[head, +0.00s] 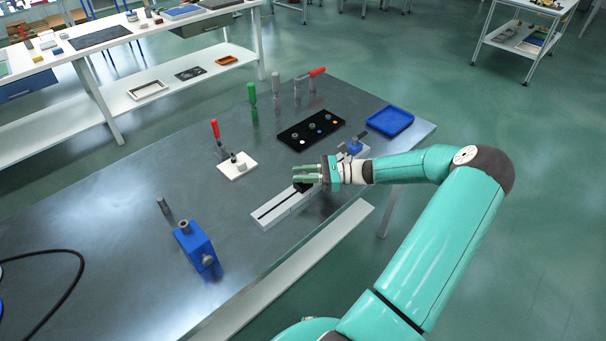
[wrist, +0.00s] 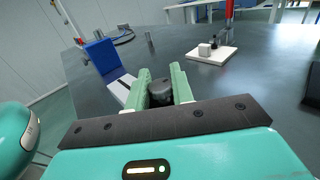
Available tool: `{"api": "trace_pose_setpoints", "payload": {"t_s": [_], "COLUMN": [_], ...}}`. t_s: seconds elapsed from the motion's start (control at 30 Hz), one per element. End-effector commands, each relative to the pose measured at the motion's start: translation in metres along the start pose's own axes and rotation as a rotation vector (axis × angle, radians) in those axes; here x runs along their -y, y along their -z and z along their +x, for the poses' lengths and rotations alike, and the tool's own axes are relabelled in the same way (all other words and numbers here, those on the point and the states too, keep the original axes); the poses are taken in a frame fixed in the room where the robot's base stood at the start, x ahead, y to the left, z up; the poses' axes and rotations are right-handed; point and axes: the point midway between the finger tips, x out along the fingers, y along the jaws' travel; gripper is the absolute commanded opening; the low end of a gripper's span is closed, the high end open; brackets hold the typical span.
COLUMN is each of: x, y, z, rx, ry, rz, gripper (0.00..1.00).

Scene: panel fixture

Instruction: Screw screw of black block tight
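The black block (head: 303,187) sits at the far end of the white rail (head: 278,213) and is mostly hidden behind my gripper in the head view. Its screw shows as a dark round knob (wrist: 160,92) in the wrist view. My gripper (head: 306,173) is over the block, its two green fingers on either side of the knob.
A blue block (head: 195,245) with a grey knob stands at the front left, beside a grey pin (head: 163,206). A white plate with a red-handled clamp (head: 238,166), a black tray (head: 310,130) and a blue tray (head: 390,121) lie further back. The table's left side is mostly clear.

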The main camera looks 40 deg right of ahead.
Motion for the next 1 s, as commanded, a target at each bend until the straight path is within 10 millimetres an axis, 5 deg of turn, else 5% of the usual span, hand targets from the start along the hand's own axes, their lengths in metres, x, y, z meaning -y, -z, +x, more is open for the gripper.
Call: {"api": "trace_pose_setpoints", "payload": {"t_s": [0.47, 1.0], "x": [-0.0009, -0.0017], "y": [0.0, 0.0005], "z": [-0.0008, -0.0007], "rx": [0.0, -0.001], "ry": [0.083, 0.527], "rz": [0.002, 0.006], "gripper": [0.01, 0.01]}}
